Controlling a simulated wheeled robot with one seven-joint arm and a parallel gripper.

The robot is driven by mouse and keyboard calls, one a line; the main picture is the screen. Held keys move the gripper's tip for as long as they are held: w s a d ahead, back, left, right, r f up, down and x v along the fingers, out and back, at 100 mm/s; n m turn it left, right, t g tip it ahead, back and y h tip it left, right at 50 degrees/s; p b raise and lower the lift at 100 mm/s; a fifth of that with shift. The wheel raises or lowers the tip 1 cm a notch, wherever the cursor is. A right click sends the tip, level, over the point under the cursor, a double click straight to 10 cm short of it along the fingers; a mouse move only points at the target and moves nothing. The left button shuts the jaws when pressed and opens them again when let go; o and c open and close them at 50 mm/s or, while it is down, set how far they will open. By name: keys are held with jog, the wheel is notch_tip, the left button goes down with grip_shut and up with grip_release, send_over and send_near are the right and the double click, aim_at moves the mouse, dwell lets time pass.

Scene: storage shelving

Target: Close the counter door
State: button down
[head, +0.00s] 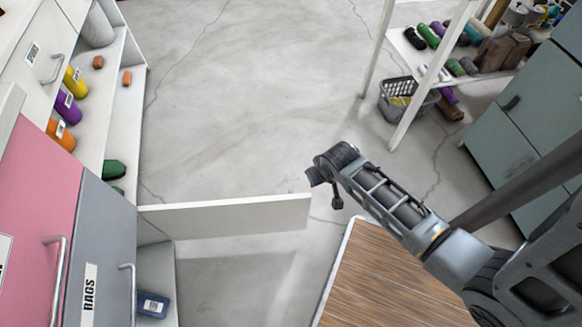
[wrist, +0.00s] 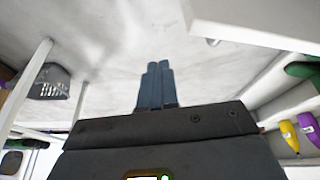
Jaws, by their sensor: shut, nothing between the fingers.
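The white counter door (head: 225,215) stands open in the head view. It sticks out to the right from the low counter on the left, seen from above. The shelf space behind its hinged end is exposed. My gripper (head: 322,183) is just right of the door's free end and appears apart from it. In the wrist view my gripper's fingers (wrist: 155,84) are together and empty, over bare floor. A white panel that looks like the door (wrist: 258,25) shows at upper right there, with a small knob-like part on its edge.
Pink and grey fronts (head: 105,235) with handles stand at near left. Open shelves with colored bottles (head: 68,105) are behind them. A wooden top (head: 385,285) lies below my arm. A grey basket (head: 405,100) and rack stand at back right. The middle floor is clear.

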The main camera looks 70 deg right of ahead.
jog(key=w+d+r+m+g+y, duration=0.4)
jog(key=w+d+m+y, duration=0.25)
jog(key=w, duration=0.45)
jog(key=s+a+f+b, duration=0.1)
jog(key=s+a+f, duration=0.1)
jog(key=a+f, duration=0.5)
jog(key=shift+s+f+y+b, duration=0.3)
jog(key=shift+f+y+b, duration=0.1)
jog(key=shift+f, duration=0.7)
jog(key=shift+n, duration=0.25)
